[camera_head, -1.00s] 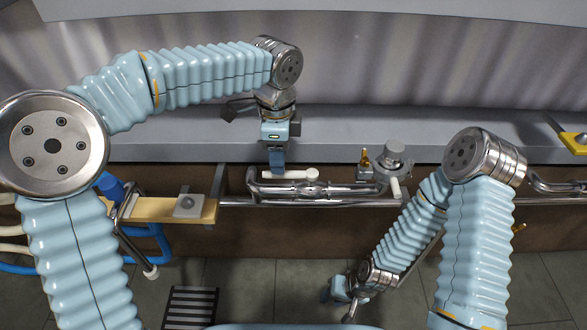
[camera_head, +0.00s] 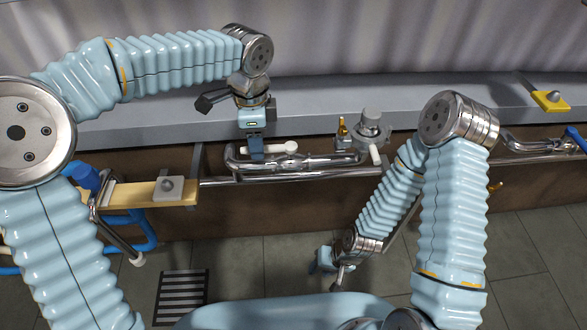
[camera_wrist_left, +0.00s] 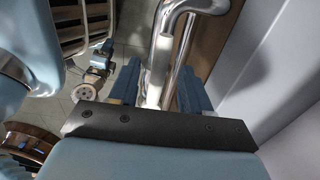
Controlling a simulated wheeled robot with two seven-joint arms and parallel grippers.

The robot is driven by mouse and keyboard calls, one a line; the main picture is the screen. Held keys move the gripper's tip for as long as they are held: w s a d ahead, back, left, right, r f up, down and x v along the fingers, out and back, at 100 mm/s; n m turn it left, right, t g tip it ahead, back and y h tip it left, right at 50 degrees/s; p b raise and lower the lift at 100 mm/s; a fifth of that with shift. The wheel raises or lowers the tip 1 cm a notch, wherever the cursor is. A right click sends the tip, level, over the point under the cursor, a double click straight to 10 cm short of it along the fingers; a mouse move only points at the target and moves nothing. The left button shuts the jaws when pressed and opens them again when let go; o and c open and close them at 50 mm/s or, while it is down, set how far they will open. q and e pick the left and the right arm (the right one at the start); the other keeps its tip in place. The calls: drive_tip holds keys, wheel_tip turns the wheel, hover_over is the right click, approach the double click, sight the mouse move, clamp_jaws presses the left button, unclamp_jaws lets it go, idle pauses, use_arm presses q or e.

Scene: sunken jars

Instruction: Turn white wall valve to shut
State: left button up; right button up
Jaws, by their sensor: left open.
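The white valve lever (camera_head: 278,148) lies roughly level in front of chrome pipes below the grey ledge, with its round hub at the right end. My left gripper (camera_head: 256,152) reaches down over the lever's left end and hides part of it. In the left wrist view, the blue fingers of my left gripper (camera_wrist_left: 158,90) are open, with a pale bar between them. I cannot tell whether they touch it. My right gripper (camera_head: 331,266) hangs low over the floor, away from the valve; its jaws are too small to read.
Chrome pipes (camera_head: 310,163) run along the wall behind and beside the lever. A second fitting with a white handle (camera_head: 376,154) and a brass piece (camera_head: 342,128) stand to the right. A wooden shelf (camera_head: 140,194) with a grey block is at the left, near blue hoses.

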use_arm(q)
drive_tip(key=shift+f, duration=0.1)
drive_tip(key=shift+f+b, duration=0.8)
drive_tip(key=shift+f, duration=0.6)
